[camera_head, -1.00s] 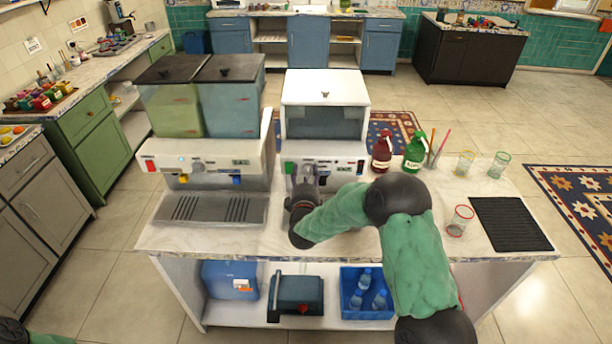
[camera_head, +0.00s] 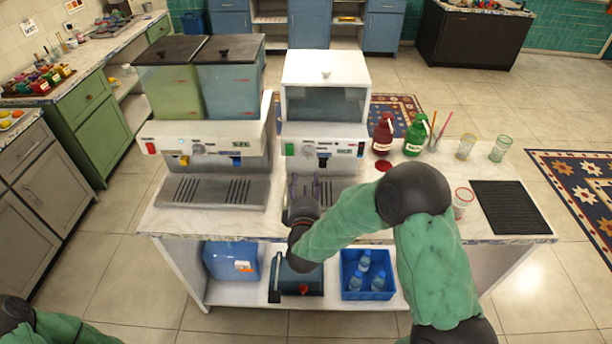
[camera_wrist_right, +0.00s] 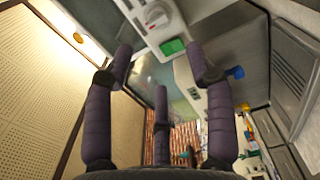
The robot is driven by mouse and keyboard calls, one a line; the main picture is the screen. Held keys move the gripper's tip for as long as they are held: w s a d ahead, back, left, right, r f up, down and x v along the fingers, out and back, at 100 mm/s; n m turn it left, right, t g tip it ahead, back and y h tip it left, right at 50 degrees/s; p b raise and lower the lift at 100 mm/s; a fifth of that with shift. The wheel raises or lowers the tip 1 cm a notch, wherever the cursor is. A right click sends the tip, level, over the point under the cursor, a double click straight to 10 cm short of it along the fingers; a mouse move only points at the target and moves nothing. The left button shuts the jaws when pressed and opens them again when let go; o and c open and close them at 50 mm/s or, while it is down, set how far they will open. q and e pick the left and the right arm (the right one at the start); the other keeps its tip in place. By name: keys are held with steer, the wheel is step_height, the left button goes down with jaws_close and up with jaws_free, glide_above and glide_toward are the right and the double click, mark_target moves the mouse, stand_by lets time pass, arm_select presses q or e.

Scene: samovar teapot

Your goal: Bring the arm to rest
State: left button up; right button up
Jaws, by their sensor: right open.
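My right arm (camera_head: 345,225), in green sleeves with dark joints, reaches over the counter's front edge. Its gripper (camera_head: 303,188) is in front of the white-topped dispenser machine (camera_head: 325,90), above its drip tray area. In the right wrist view the purple-grey fingers (camera_wrist_right: 158,62) are spread apart with nothing between them. A bit of my left arm (camera_head: 50,325) shows at the lower left of the head view. Its gripper is out of the picture.
The left machine (camera_head: 200,150) has two coloured tanks. Red (camera_head: 382,135) and green (camera_head: 416,135) bottles stand right of the machines. A red-rimmed glass (camera_head: 463,200) stands close beside my right arm. A blue crate (camera_head: 367,292) with bottles is on the lower shelf.

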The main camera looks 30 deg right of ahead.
steer(key=shift+s+a, duration=0.1)
steer(key=shift+s, duration=0.05)
stand_by(0.4)
steer(key=s+a+f+m+g+y, duration=0.2)
steer(key=a+f+y, duration=0.15)
steer(key=f, duration=0.45)
steer(key=s+a+f+m+g+y, duration=0.25)
steer(key=a+f, duration=0.25)
steer(key=f, duration=0.3)
steer(key=s+a+f+m+g+y, duration=0.1)
steer(key=a+f+m+g+y, duration=0.2)
steer(key=f, duration=0.5)
steer(key=s+a+f+m+g+y, duration=0.2)
steer(key=s+a+f, duration=0.3)
steer(key=s, duration=0.4)
steer(key=s+a+f+m+g+y, duration=0.2)
steer(key=s+a+f+m+g, duration=0.3)
steer(key=s, duration=0.4)
steer(key=shift+s+a+f, duration=0.2)
steer(key=shift+s+a, duration=0.15)
steer(key=shift+s, duration=0.05)
steer(key=shift+g, duration=0.25)
